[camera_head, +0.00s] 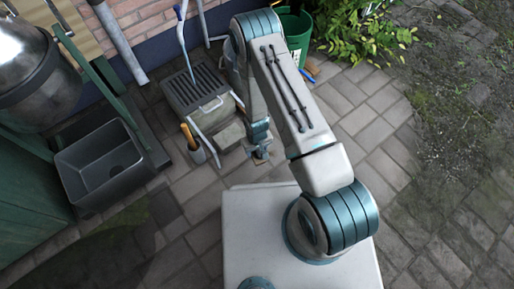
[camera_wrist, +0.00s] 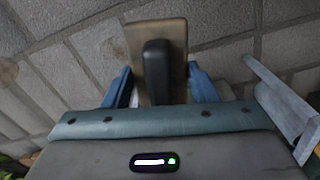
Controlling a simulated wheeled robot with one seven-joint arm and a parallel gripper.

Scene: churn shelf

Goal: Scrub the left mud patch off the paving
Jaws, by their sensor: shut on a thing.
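My gripper (camera_wrist: 160,84) is shut on a scrubbing brush (camera_wrist: 158,32), its blue fingers on either side of the dark handle. The brush has a flat tan-brown block that lies over the paving (camera_wrist: 225,58); whether it touches the slabs I cannot tell. A faint brown stain (camera_wrist: 7,72) shows at the left edge of the wrist view, and a fainter smudge (camera_wrist: 113,47) lies just left of the block. Any mud under the block is hidden. In the head view my gripper (camera_head: 261,151) is low over the paving, and no distinct patch shows beside it.
A grey slatted box (camera_head: 197,88) stands just left of my arm, with a small holder (camera_head: 195,154) and a wooden-handled tool in front. A black basin (camera_head: 100,165) is further left. A green bucket (camera_head: 296,35) stands behind. Paving on the right (camera_head: 375,135) is clear.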

